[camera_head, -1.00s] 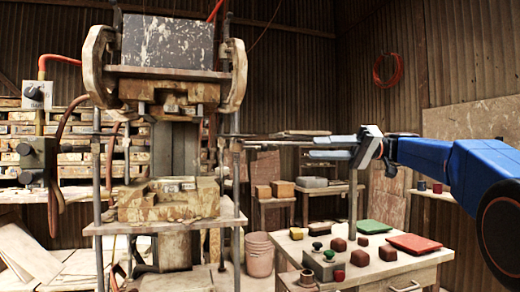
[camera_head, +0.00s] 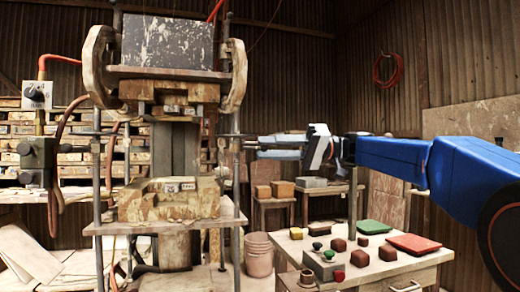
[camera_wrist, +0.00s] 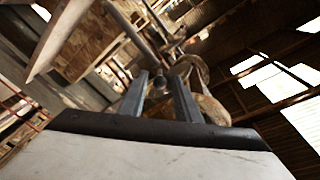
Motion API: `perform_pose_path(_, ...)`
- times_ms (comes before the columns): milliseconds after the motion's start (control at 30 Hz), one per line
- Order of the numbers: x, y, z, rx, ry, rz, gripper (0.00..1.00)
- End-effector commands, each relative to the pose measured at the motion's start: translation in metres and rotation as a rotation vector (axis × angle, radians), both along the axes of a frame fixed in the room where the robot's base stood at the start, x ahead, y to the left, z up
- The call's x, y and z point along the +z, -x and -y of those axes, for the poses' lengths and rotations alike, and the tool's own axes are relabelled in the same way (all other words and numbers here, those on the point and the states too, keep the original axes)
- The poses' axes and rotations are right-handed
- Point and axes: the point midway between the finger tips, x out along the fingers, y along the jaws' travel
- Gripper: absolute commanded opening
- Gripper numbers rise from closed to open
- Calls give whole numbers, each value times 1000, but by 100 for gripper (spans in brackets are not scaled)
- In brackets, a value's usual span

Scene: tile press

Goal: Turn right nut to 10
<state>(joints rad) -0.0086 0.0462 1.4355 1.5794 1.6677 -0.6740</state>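The press (camera_head: 168,200) stands at the left in the head view, with a vertical rod on its right side. The right nut (camera_head: 236,145) appears as a small dark collar on that rod, at mid-height. My gripper (camera_head: 250,148) points left at it, with its fingertips close to the rod. In the wrist view my gripper (camera_wrist: 159,74) has its two fingers apart. A small round end, probably the nut (camera_wrist: 159,84), shows in the gap between them. I cannot tell whether the fingers touch it. No number or scale for the nut is readable.
A small table (camera_head: 350,270) stands right of the press, below my arm, with coloured blocks, a green tile (camera_head: 370,226) and a red tile (camera_head: 414,243). A pink bucket (camera_head: 258,255) stands between them. A control box (camera_head: 37,95) is at the far left.

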Motion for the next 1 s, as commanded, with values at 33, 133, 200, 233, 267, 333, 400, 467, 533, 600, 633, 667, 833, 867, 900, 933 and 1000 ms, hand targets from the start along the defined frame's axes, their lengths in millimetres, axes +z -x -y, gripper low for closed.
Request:
perform_pose_path(33,0,1,-7,1,0,0,30)
perform_pose_path(133,0,2,-17,1,0,0,30)
perform_pose_path(200,0,2,-22,1,1,0,30)
perform_pose_path(233,0,2,-23,0,0,0,30)
perform_pose_path(267,0,2,-24,0,0,0,30)
perform_pose_path(333,0,3,-26,0,0,0,30)
perform_pose_path(400,0,3,-26,0,0,0,30)
perform_pose_path(467,0,3,-27,-1,1,0,30)
perform_pose_path(533,0,3,-26,-1,1,0,30)
perform_pose_path(600,0,3,-26,0,0,0,30)
perform_pose_path(633,0,3,-26,0,0,0,23)
perform_pose_path(667,0,3,-26,0,0,0,15)
perform_pose_path(833,0,2,-26,0,0,0,0)
perform_pose_path(867,0,3,-26,-1,1,0,0)
perform_pose_path(900,0,3,-26,-1,0,0,0)
perform_pose_path(933,0,3,-26,-3,0,0,0)
perform_pose_path(1000,0,3,-26,-8,0,0,0)
